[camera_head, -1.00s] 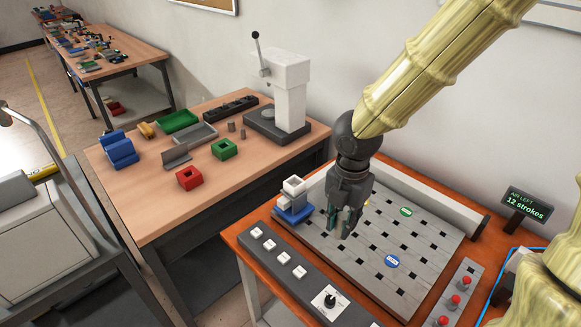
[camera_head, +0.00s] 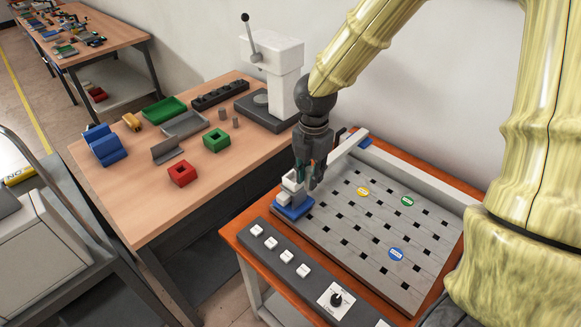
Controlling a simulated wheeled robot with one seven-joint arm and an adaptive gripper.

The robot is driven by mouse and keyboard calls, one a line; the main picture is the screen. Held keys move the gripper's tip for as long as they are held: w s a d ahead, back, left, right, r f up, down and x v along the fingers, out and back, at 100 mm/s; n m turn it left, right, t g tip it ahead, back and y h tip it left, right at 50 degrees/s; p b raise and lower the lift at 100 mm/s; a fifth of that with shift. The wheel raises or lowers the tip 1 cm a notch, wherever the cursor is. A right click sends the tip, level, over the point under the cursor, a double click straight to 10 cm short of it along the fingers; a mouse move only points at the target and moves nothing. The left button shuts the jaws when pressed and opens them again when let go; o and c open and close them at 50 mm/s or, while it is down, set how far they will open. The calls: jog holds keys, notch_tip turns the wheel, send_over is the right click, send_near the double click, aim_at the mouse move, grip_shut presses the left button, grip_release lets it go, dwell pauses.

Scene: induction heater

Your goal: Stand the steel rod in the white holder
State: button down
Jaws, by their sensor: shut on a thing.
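The white holder (camera_head: 290,185) stands on a blue base (camera_head: 294,211) at the left corner of the grey slotted plate. My gripper (camera_head: 310,184) points down just right of the holder's top, very close to it in the picture. I cannot tell whether they touch. The gripper is shut on the steel rod, which is mostly hidden between the dark fingers. The rod's lower end cannot be made out.
The slotted plate (camera_head: 375,225) has yellow, green and blue round labels. A control panel with white buttons (camera_head: 287,256) runs along the front. A wooden table (camera_head: 140,205) at left holds red and green blocks, grey pieces and a lever press (camera_head: 272,75).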

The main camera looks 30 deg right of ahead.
jog(key=w, duration=0.2)
jog(key=w+p, duration=0.1)
jog(key=w, duration=0.1)
jog(key=w+p, duration=0.1)
jog(key=w, duration=0.2)
jog(key=shift+a+f, duration=0.25)
jog(key=shift+f, duration=0.05)
jog(key=f, duration=0.1)
jog(key=f+p, duration=0.1)
jog(key=f, duration=0.1)
jog(key=shift+s+a+f, duration=0.1)
jog(key=shift+s, duration=0.1)
jog(key=shift+w+f, duration=0.25)
jog(key=shift+f, duration=0.1)
jog(key=c, duration=1.3)
grip_release()
jog(key=shift+s+r, duration=0.15)
jog(key=shift+o, duration=0.2)
notch_tip(320, 180, up, 12)
jog(key=b, duration=0.2)
